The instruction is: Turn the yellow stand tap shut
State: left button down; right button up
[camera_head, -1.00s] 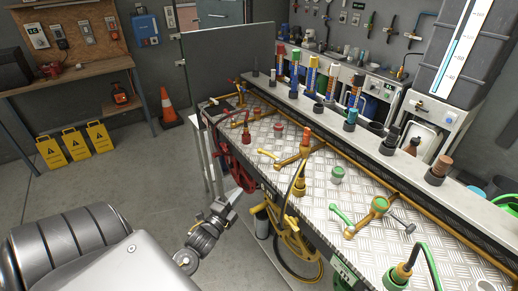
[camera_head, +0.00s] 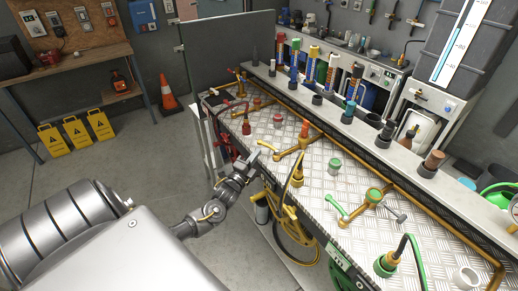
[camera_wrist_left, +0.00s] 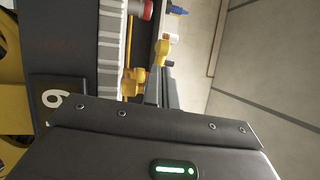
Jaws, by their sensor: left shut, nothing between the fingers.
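The yellow stand tap (camera_head: 290,153) is on the bench's chequered metal top, with a yellow lever (camera_head: 266,146) reaching left toward the bench's front edge. In the left wrist view the yellow lever (camera_wrist_left: 162,48) shows just past the fingers. My left gripper (camera_head: 254,160) is shut and empty at the front edge, close below the lever's end. I cannot tell whether it touches the lever. The dark fingers also show in the left wrist view (camera_wrist_left: 164,88). My right gripper is not in view.
A tap with a green lever (camera_head: 335,206) stands nearer on the bench (camera_head: 310,200). A yellow hose (camera_head: 290,180) hangs over the front edge right of my gripper. A raised shelf with several hose nozzles runs behind.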

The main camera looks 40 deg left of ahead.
aim_at(268, 146)
pick_arm(q)
jog(key=shift+x, duration=1.15)
jog(key=m+h+b, duration=0.1)
jog(key=h, duration=0.1)
jog(key=w+a+m+h+b, duration=0.1)
jog(key=h+b, duration=0.1)
jog(key=m+h+b, duration=0.1)
jog(key=h+b, duration=0.1)
jog(key=shift+w+a+f+m, duration=0.15)
jog(key=shift+w+f+m, duration=0.15)
jog(key=shift+w+f, duration=0.05)
jog(key=shift+w+r+h+b, duration=0.1)
jog(key=shift+w+h+b, duration=0.1)
jog(key=shift+h+b, duration=0.25)
jog(key=shift+w+a+r, duration=0.1)
jog(key=shift+w+r, duration=0.15)
jog(key=shift+r, duration=0.15)
jog(key=shift+s, duration=0.1)
